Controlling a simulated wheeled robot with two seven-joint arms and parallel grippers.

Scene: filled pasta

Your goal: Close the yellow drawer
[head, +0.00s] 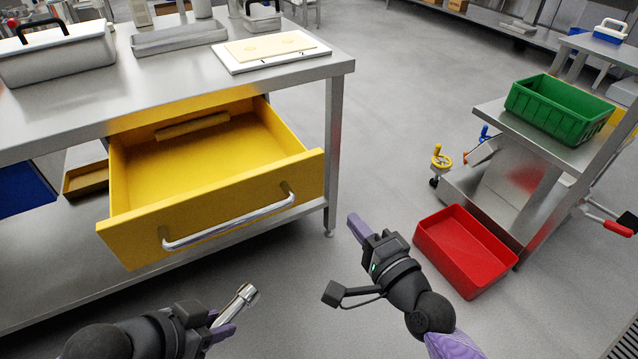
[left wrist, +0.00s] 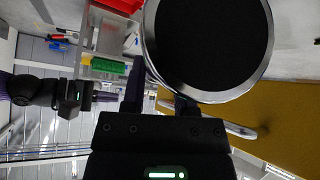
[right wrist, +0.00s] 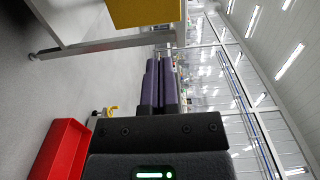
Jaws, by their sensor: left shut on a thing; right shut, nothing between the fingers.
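The yellow drawer (head: 210,212) is pulled well out from under the steel table in the head view. It has a silver bar handle (head: 230,225) across its front and a yellow strip lying at its back. My left gripper (head: 224,328) is in front of and below the drawer, apart from it. It is shut on a shiny metal tool (head: 240,302). In the left wrist view the tool shows as a large dark disc with a metal rim (left wrist: 208,45). My right gripper (head: 354,224) is shut and empty, right of the drawer front and apart from it.
The steel table (head: 120,100) carries a lidded pan (head: 58,58) and a white board (head: 270,58) with a pale sheet. A red bin (head: 465,250) stands on the floor at right, near a cart with a green bin (head: 560,108). Floor before the drawer is clear.

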